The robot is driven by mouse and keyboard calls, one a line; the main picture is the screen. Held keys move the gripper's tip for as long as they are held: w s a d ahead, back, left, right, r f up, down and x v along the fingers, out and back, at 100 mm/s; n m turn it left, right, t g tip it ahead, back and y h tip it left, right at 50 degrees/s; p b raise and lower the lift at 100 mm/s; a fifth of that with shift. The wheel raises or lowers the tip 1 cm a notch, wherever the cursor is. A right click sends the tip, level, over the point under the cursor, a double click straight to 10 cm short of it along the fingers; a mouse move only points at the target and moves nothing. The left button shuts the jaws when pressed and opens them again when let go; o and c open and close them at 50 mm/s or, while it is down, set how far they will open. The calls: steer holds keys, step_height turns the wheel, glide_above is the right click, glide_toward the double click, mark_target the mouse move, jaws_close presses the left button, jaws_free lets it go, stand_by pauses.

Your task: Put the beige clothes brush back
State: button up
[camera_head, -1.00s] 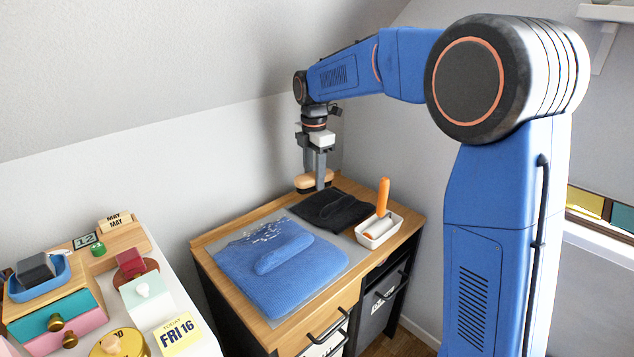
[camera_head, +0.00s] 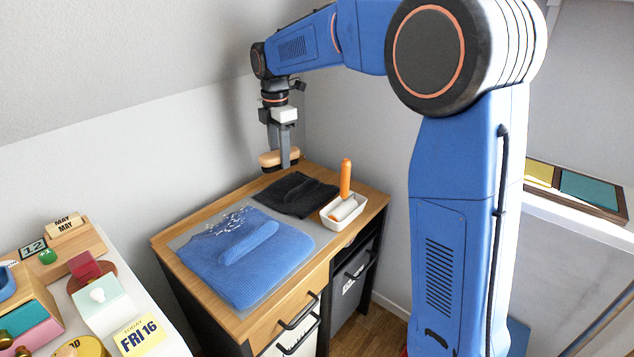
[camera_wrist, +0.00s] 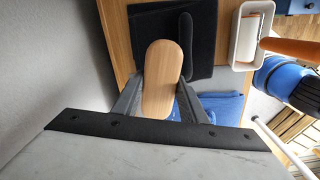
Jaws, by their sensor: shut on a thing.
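The beige clothes brush (camera_head: 272,158) has a pale wooden back and a dark underside. My gripper (camera_head: 285,160) is shut on it and holds it above the back of the cabinet top, near the wall. In the wrist view the brush's oval wooden back (camera_wrist: 163,75) sits between my two fingers (camera_wrist: 158,95). A folded blue knitted garment (camera_head: 215,268) with pale specks at its far end lies on a grey mat (camera_head: 303,240). A folded black garment (camera_head: 293,195) lies behind it, to the right.
A white tray (camera_head: 331,222) at the right edge of the cabinet top (camera_head: 171,238) holds an orange-handled lint roller (camera_head: 346,180). A drawer front with a black handle (camera_head: 298,312) faces forward. A white table with colourful blocks and a calendar (camera_head: 139,336) stands at lower left.

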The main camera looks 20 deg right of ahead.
steer(key=s+d+f+m, duration=0.1)
steer(key=s+d+m, duration=0.1)
steer(key=d+m, duration=0.75)
steer(key=s+d+m, duration=0.2)
steer(key=d+m, duration=0.4)
steer(key=d, duration=0.7)
steer(key=f, duration=0.9)
steer(key=shift+w+d+f, duration=0.1)
steer(key=shift+w+f, duration=0.1)
steer(key=shift+f, duration=0.2)
steer(key=o, duration=1)
steer(key=shift+f, duration=0.1)
step_height(320, 180, up, 12)
